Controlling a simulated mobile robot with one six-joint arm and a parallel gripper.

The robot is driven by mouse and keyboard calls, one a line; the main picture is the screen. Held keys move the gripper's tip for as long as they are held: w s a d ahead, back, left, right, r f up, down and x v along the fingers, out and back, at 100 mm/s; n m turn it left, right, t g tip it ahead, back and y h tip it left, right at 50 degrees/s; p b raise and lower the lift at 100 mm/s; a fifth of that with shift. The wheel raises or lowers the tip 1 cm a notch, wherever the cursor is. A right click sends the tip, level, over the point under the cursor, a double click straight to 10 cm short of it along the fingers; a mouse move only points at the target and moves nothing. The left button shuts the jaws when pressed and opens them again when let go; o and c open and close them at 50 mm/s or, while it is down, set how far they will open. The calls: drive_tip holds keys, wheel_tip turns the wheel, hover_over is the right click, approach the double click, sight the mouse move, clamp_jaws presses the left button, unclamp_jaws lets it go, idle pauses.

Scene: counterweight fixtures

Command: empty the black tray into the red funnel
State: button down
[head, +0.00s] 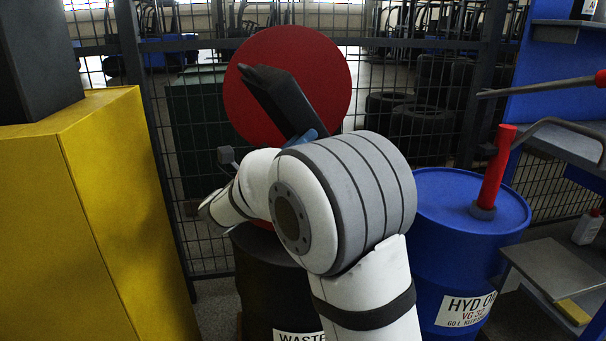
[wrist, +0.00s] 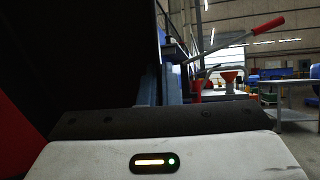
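The black tray (head: 283,103) is steeply tilted in front of a large upright red disc (head: 325,75), which looks like the red funnel's raised lid. My gripper (head: 304,137), with bluish fingers, is at the tray's lower right end and appears shut on it. In the wrist view the tray (wrist: 80,55) is a dark mass filling the upper left, beside my gripper's fingers (wrist: 160,88). A sliver of red funnel (head: 262,224) shows above the black waste drum (head: 262,275). My arm hides most of the funnel, and the tray's inside and contents are not visible.
A yellow cabinet (head: 100,210) stands close on the left. A blue oil drum (head: 455,260) with a red-handled pump (head: 495,170) stands on the right. A wire mesh fence (head: 190,130) runs behind. A grey step (head: 560,270) is at lower right.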

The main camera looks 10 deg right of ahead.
drive_tip(key=shift+w+d+f+g+y, duration=0.1)
drive_tip(key=shift+d+f+g+y, duration=0.15)
drive_tip(key=shift+f+y, duration=0.25)
drive_tip(key=p, duration=0.2)
drive_tip(key=shift+w+f+p, duration=0.1)
drive_tip(key=shift+w+p, duration=0.15)
drive_tip(key=shift+p, duration=0.05)
drive_tip(key=shift+p, duration=0.55)
drive_tip(key=p, duration=0.3)
drive_tip(key=shift+w, duration=0.15)
drive_tip(key=shift+f+p, duration=0.3)
drive_tip(key=shift+f, duration=0.25)
drive_tip(key=shift+p, duration=0.3)
drive_tip(key=p, duration=0.3)
drive_tip(key=shift+d+r+y, duration=0.15)
drive_tip(key=shift+r+y, duration=0.05)
drive_tip(key=shift+y, duration=0.1)
drive_tip(key=p, duration=0.4)
drive_tip(key=shift+s+d, duration=0.2)
drive_tip(key=shift+s, duration=0.1)
